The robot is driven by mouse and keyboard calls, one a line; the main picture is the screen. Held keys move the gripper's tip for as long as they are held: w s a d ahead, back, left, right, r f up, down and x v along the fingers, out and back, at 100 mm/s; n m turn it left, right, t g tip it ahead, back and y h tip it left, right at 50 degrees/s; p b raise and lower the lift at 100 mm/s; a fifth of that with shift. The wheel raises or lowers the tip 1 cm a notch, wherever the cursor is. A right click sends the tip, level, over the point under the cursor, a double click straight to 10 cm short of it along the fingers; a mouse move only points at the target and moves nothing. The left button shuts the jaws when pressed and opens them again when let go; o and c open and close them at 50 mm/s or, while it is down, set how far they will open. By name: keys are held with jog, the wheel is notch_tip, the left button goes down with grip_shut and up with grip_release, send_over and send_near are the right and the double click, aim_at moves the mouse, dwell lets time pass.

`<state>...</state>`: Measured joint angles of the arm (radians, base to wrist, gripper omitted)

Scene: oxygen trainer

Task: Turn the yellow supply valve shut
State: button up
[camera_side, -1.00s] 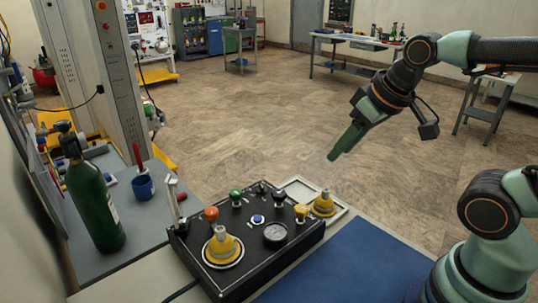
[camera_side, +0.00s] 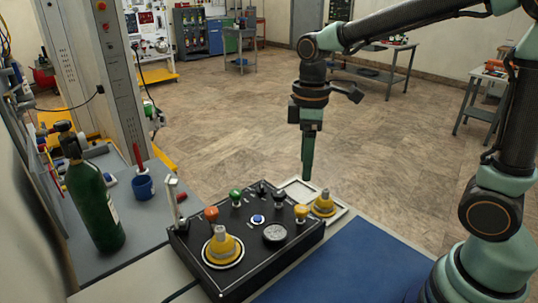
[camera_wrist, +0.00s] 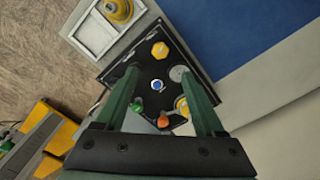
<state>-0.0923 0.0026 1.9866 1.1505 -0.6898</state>
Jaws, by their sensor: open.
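A black panel (camera_side: 258,262) lies on the bench. The yellow supply valve (camera_side: 302,211) appears to be the small yellow knob at its right back corner. In the wrist view this yellow knob (camera_wrist: 159,50) looks six-sided and shows between my fingers, toward the top. My gripper (camera_side: 306,177) points straight down above the panel's back right, clear of the knob. In the side view its fingers overlap. In the wrist view my gripper (camera_wrist: 158,72) is open and empty.
The panel also has an orange knob (camera_side: 211,214), a green knob (camera_side: 235,195), a blue button (camera_side: 258,219), a gauge (camera_side: 275,232) and a yellow cone-shaped fitting (camera_side: 222,246). A similar fitting (camera_side: 323,205) sits in a tray (camera_side: 338,217). A green cylinder (camera_side: 93,205) stands left. The blue mat (camera_side: 350,265) is clear.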

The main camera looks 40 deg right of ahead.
aim_at(302, 208)
notch_tip(302, 208, down, 12)
jog(key=shift+f, duration=0.1)
dwell(0.5)
grip_shut()
